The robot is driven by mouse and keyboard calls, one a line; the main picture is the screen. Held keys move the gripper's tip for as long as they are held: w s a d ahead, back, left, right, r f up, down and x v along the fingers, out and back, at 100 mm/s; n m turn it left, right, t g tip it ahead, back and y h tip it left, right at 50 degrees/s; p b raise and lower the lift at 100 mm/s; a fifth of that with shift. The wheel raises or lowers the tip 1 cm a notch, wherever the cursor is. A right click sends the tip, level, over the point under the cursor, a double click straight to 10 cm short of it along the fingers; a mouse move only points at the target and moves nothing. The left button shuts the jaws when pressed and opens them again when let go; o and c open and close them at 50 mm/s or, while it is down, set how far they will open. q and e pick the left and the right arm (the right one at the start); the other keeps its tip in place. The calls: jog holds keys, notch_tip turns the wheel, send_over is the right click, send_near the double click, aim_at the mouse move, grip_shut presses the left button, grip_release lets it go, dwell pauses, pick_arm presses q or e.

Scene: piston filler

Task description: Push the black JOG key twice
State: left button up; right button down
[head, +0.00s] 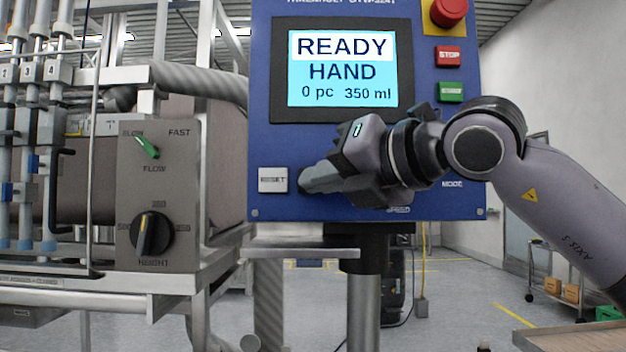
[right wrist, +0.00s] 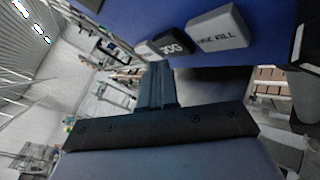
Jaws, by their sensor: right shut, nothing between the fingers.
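The black JOG key (right wrist: 170,44) shows in the right wrist view on the blue panel (head: 268,135), between a pale key (right wrist: 146,50) and the light ONE FILL key (right wrist: 216,30). In the head view the JOG key is hidden behind my right gripper. My right gripper (head: 306,182) is shut and empty, its fingers pointing left across the front of the panel's key row. In the right wrist view its fingertips (right wrist: 158,67) are close to the JOG key; I cannot tell whether they touch it. My left gripper is not in view.
The screen (head: 343,72) reads READY, HAND, 0 pc, 350 ml. The white RESET key (head: 273,180) is just left of my fingertips. A red STOP key (head: 449,56), a green key (head: 451,92) and a red mushroom button (head: 448,12) are higher right. The filler's dial box (head: 158,195) stands left.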

jog(key=shift+w, duration=0.35)
jog(key=shift+w, duration=0.45)
dwell(0.5)
jog(key=shift+s+f+b, duration=0.15)
jog(key=shift+s+b, duration=0.35)
jog(key=shift+s, duration=0.35)
